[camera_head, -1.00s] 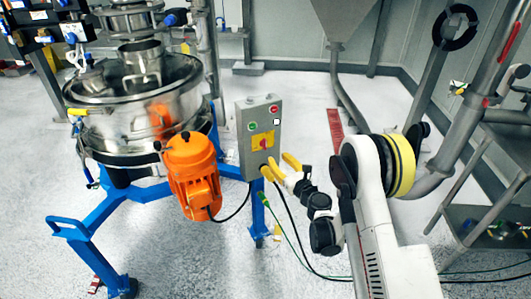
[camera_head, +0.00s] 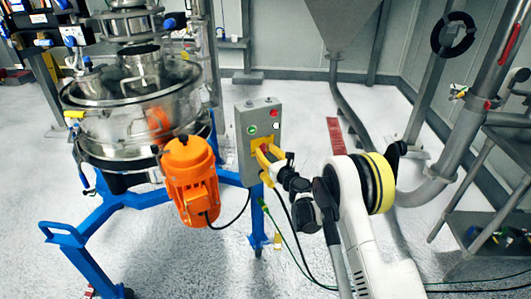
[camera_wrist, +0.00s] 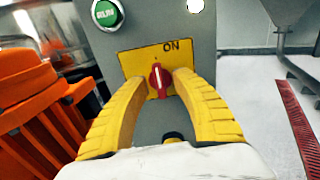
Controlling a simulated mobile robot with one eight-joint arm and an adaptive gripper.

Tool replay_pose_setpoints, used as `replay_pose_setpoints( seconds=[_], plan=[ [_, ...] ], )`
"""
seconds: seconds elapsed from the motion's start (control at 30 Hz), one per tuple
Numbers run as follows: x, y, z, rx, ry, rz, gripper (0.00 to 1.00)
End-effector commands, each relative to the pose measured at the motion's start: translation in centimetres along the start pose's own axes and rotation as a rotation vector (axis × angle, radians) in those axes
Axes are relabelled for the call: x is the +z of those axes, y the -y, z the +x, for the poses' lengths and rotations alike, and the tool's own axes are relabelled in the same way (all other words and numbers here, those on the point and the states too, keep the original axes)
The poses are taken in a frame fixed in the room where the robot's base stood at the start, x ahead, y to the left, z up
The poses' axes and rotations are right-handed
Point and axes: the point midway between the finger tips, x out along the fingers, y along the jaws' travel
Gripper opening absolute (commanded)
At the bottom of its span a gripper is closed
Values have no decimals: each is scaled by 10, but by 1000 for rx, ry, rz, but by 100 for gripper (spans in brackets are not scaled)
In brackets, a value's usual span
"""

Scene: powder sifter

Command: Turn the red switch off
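The red switch (camera_wrist: 160,78) is a small rotary knob on a yellow plate (camera_wrist: 130,62) marked ON. The plate is on the front of a grey control box (camera_head: 245,128). In the wrist view the knob's handle stands nearly upright, with ON at its upper right. My gripper (camera_wrist: 161,74) has its two yellow fingers spread, one on each side of the knob. A narrow gap seems to show on both sides, though contact is hard to judge. In the head view my gripper (camera_head: 266,152) is at the box front and mostly hides the knob.
A green RUN button (camera_wrist: 107,12) sits above the plate, and a red button (camera_head: 274,113) is at the box's upper right. An orange motor (camera_head: 191,180) stands close left, below the steel sifter (camera_head: 125,110). Cables hang below the box. Floor to the right is partly open.

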Motion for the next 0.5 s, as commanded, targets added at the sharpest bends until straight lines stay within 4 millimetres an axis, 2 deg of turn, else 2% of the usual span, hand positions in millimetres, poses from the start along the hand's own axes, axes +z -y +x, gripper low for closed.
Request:
replay_pose_setpoints(
  seconds=[0.1,0.17,0.2,0.23,0.5],
  plan=[
    [0,0,0,0,0,0,32],
    [0,0,0,0,0,0,16],
    [0,0,0,0,0,0,4],
    [0,0,0,0,0,0,0],
    [0,0,0,0,0,-2,0]
  ],
)
